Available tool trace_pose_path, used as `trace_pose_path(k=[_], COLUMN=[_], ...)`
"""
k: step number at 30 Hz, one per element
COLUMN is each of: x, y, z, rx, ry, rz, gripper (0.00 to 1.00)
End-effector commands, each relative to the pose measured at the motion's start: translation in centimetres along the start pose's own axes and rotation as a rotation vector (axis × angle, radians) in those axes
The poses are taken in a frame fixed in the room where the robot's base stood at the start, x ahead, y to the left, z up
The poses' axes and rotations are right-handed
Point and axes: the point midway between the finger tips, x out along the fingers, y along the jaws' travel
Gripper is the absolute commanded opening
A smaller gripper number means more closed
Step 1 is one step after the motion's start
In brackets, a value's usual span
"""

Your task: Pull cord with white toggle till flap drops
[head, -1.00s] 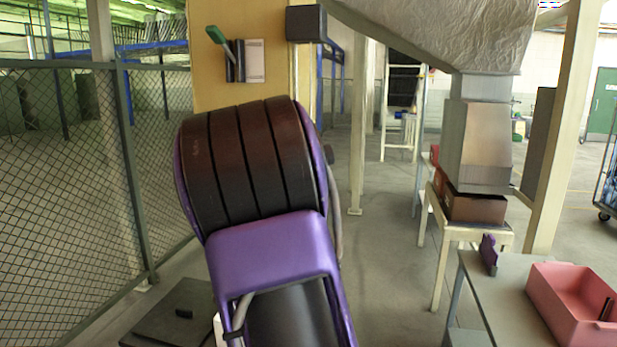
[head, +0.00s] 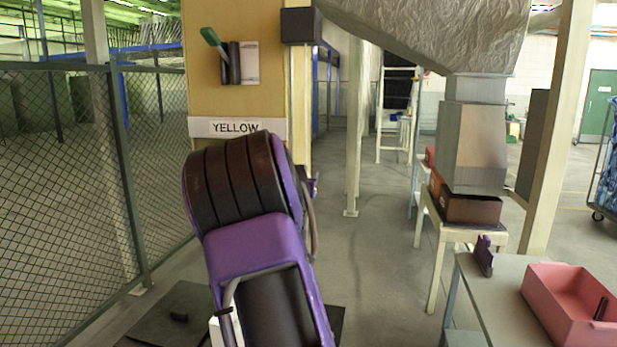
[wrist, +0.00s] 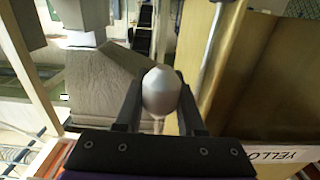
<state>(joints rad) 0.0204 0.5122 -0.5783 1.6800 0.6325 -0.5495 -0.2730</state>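The white toggle (wrist: 161,92) is a pale grey-white, rounded piece with a blunt point, in the middle of the wrist view. My gripper (wrist: 160,85) has its two dark fingers on either side of it, with no clear gap, and looks shut on it. A short thin pale cord (wrist: 158,125) shows at the toggle's lower end in the wrist view. In the head view, my own purple and dark arm hides the gripper, toggle and cord. I cannot make out which part is the flap.
A yellow-tan panel (head: 215,95) with a green-handled lever (head: 216,45) and a YELLOW sign (head: 236,128) stands beyond my arm. Right are a grey chute (head: 470,145), a brown box (head: 468,207) and a pink bin (head: 570,300). Mesh fence (head: 60,200) stands left.

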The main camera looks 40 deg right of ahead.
Motion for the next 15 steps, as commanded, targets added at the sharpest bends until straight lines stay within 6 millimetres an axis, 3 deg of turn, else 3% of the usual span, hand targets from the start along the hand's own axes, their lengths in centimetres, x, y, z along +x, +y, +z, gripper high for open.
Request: trace_pose_path(k=[1,6,15], x=[-0.01,-0.01,-0.02], y=[0.00,0.00,0.00], z=[-0.01,-0.01,-0.01], rx=[0.000,0.000,0.000], ry=[0.000,0.000,0.000], rz=[0.000,0.000,0.000], gripper=[0.27,0.00,0.00])
